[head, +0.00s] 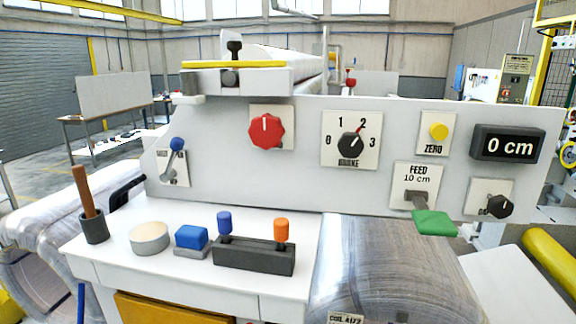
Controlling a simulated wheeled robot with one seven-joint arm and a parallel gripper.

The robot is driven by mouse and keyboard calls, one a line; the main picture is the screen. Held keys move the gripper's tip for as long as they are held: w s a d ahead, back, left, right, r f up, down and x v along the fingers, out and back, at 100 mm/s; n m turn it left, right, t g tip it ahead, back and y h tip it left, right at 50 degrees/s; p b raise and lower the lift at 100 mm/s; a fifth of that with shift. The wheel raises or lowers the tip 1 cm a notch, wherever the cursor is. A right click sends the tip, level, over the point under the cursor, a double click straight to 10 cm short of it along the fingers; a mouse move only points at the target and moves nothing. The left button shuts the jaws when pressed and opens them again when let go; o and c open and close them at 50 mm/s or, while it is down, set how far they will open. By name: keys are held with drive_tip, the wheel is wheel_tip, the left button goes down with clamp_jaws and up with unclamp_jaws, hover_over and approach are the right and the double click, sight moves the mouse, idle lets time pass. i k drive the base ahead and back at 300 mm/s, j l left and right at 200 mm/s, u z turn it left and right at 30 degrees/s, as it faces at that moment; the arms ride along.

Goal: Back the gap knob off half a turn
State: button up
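No knob carries a label I can fully read as gap. A small black knob (500,206) sits at the lower right of the white panel, on a plate whose lettering it partly covers. A red lobed knob (266,131) with a white pointer mark, pointing up, sits on a plate at the panel's left, with no readable label. Between them is a black pointer knob (350,145) on a 0 to 3 dial marked BRAKE, its pointer near 2. My gripper is not in view.
The panel also has a yellow ZERO button (439,131), a 0 cm display (508,146), a FEED lever with a green paddle (434,223) and a blue-knobbed lever (177,145). A white shelf (137,268) below holds a dark rack (253,254) with blue and orange handles.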

sight(499, 206)
drive_tip(key=k+l+u, duration=0.15)
drive_tip(key=u, duration=0.2)
drive_tip(key=k+l+u, duration=0.15)
drive_tip(key=u, duration=0.2)
drive_tip(key=k+u, duration=0.2)
drive_tip(key=u, duration=0.15)
